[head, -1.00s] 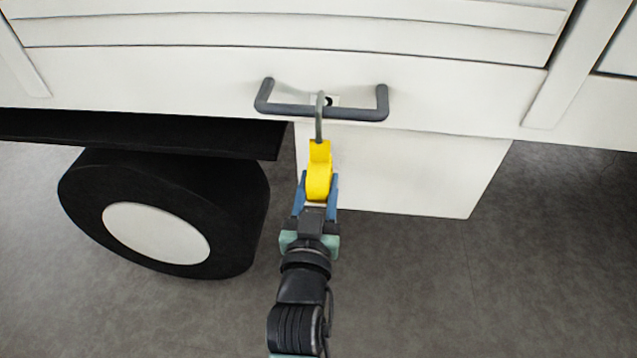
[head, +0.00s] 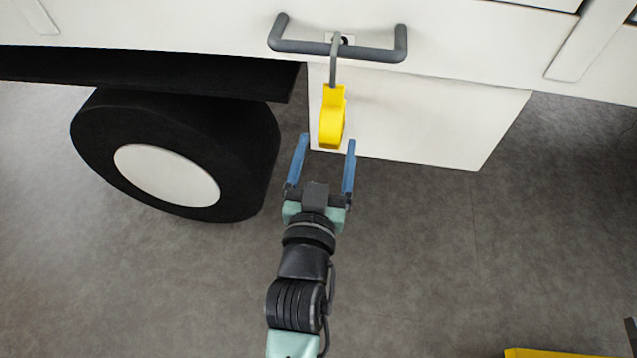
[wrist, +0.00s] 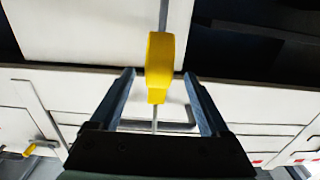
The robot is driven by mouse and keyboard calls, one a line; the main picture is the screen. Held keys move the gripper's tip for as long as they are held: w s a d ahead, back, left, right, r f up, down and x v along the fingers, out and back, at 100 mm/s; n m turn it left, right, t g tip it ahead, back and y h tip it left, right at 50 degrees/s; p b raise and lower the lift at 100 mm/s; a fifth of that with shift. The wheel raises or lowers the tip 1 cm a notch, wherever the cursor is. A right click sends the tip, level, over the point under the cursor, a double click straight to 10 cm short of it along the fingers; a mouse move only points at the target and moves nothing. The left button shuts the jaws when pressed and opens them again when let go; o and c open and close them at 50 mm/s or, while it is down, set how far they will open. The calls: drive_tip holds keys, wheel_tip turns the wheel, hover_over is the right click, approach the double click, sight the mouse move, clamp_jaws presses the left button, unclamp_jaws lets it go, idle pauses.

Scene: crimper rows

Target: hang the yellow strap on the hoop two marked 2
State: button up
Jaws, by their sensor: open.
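The yellow strap (head: 332,117) hangs by its grey hook (head: 334,62) from the dark grey bar-shaped hoop (head: 300,46) on the white vehicle side. It hangs roughly upright, clear of the floor. My gripper (head: 328,142) is open and empty, with its blue fingers just below and to either side of the strap's lower end, apart from it. In the wrist view the yellow strap (wrist: 159,68) shows between and beyond the open fingers (wrist: 160,84). A number on the hoop cannot be read in these frames.
A black wheel (head: 240,150) with a white hub stands to the left under the vehicle. A white box-shaped panel (head: 430,125) is behind the strap. A yellow object (head: 550,353) shows at the bottom right edge. The grey floor (head: 450,270) around my arm is clear.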

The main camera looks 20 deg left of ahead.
drive_tip(key=v, duration=0.8)
drive_tip(key=shift+r, duration=0.15)
drive_tip(key=w+d+r+m+t+h, duration=0.1)
drive_tip(key=w+d+r+t, duration=0.15)
drive_tip(key=r, duration=0.85)
drive_tip(key=w+d+r+m+t+h, duration=0.15)
drive_tip(key=d+r, duration=0.25)
drive_tip(key=r, duration=0.8)
drive_tip(key=w+d+r+m+t+h, duration=0.1)
drive_tip(key=w+d+r+t+h, duration=0.15)
drive_tip(key=r, duration=0.85)
drive_tip(key=s+d+r+t, duration=0.3)
drive_tip(key=s+r+t, duration=0.15)
drive_tip(key=r, duration=0.75)
wheel_tip(320, 180, up, 26)
drive_tip(key=g+p, duration=0.1)
drive_tip(key=p, duration=2.5)
drive_tip(key=shift+s, duration=0.35)
drive_tip(key=shift+d+f, duration=0.1)
